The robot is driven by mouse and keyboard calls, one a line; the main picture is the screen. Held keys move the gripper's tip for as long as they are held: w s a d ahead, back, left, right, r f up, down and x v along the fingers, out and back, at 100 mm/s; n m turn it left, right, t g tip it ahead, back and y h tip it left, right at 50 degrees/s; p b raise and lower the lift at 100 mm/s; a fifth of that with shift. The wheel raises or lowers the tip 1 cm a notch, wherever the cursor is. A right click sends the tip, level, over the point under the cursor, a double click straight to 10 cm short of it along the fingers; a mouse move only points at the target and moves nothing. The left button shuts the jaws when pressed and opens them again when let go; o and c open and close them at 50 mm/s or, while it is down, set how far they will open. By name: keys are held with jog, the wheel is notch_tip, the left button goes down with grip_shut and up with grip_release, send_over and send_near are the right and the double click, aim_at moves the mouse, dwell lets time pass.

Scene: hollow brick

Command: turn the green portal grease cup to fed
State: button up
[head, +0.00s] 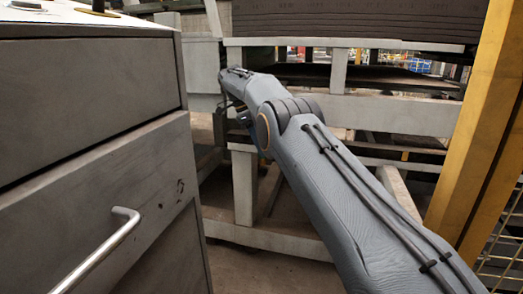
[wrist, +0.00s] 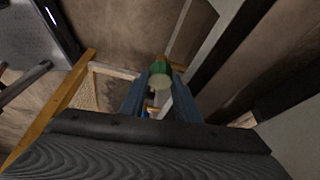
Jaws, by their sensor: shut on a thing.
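The green grease cup (wrist: 160,67) shows in the wrist view, small, with a pale round face towards the camera. My gripper (wrist: 160,80) has its two blue fingers on either side of the cup and is shut on it. The fingers hide part of the cup's sides, and no mark for its fed position can be made out. In the head view my arm reaches away to the machine frame, and the cup and fingertips are hidden there.
A grey cabinet (head: 95,150) with a metal handle (head: 98,250) stands close on the left. A pale steel frame (head: 245,185) stands behind my arm. A yellow post (head: 482,115) rises on the right. Bare floor (head: 250,272) shows between cabinet and arm.

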jog(key=shift+a, duration=0.1)
dwell(0.3)
jog(key=o, duration=1)
jog(key=shift+r+p, duration=0.1)
jog(key=shift+p, duration=0.25)
